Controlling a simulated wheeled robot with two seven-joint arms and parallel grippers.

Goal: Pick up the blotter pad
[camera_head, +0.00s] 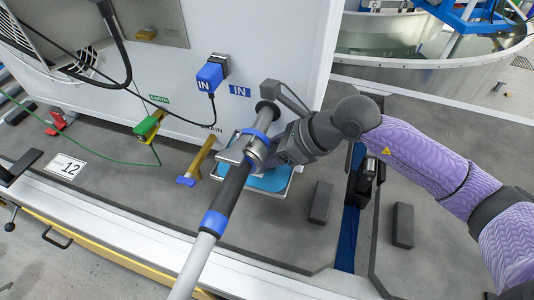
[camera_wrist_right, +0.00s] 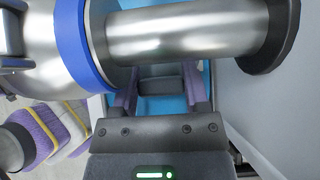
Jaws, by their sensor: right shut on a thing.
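The blotter pad (camera_head: 270,181) shows as a flat blue piece with a pale rim on the grey bench, partly hidden by my right gripper and a metal pipe. My right gripper (camera_head: 250,158) is over its upper left part. In the right wrist view the purple-lined fingers (camera_wrist_right: 163,100) are closed on a dark grey piece, which looks like the pad's grip, with blue (camera_wrist_right: 160,106) around it. The pipe covers the upper part of that view. I cannot tell whether the pad is clear of the bench. My left gripper is not in view.
The metal pipe (camera_head: 234,184) with blue rings crosses close to my right gripper. A brass-coloured lever (camera_head: 200,158) stands left of the pad. Dark blocks (camera_head: 320,202) and (camera_head: 402,225) lie to the right. A white cabinet (camera_head: 270,55) closes off the back.

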